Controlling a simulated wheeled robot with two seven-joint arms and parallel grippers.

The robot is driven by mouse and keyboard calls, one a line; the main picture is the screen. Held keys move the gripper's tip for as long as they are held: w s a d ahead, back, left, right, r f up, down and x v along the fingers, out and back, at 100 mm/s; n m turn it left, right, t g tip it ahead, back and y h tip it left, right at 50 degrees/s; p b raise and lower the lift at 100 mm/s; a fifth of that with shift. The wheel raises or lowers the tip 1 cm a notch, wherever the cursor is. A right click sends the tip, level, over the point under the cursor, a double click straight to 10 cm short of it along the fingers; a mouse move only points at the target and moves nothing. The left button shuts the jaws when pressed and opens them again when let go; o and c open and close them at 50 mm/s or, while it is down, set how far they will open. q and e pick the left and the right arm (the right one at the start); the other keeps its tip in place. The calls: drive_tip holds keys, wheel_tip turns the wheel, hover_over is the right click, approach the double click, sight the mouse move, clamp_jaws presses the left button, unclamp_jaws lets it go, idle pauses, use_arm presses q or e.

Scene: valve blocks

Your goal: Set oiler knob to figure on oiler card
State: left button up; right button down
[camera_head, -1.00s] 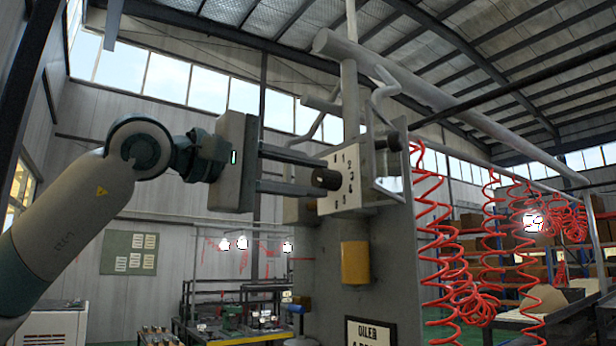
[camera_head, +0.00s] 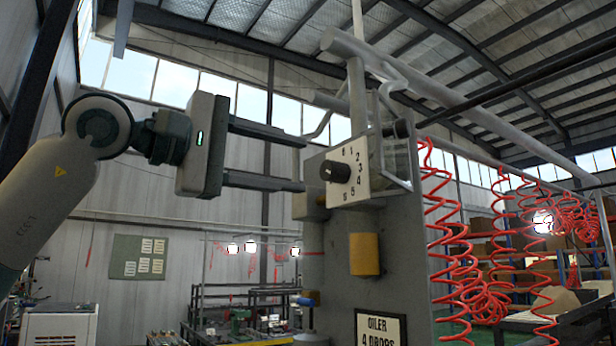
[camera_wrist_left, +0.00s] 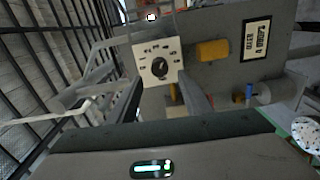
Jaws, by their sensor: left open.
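The oiler knob (camera_head: 334,171) is a black round knob on a white dial plate (camera_head: 356,157) with figures around it, on a grey valve block. It also shows in the left wrist view (camera_wrist_left: 159,67), where its pointer is too small to read. The oiler card (camera_head: 381,330) below reads "OILER 4 DROPS"; the wrist view shows it sideways (camera_wrist_left: 256,39). My left gripper (camera_head: 303,163) is open and empty, its two fingers pointing at the dial from the left. The fingertips stand short of the knob, one above its level and one below. My right gripper is not in view.
A yellow cylinder (camera_head: 364,254) sits on the panel below the dial. A grey pipe (camera_head: 430,90) runs above the block, and a bracket stands right of the dial. Red coiled hoses (camera_head: 455,260) hang at right.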

use_arm(q)
drive_tip(key=b+v, duration=0.3)
drive_tip(key=v, duration=0.9)
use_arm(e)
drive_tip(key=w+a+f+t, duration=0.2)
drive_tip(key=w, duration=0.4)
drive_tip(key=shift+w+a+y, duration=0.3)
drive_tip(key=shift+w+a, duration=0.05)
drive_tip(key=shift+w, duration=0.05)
use_arm(q)
drive_tip(key=shift+w+d, duration=0.1)
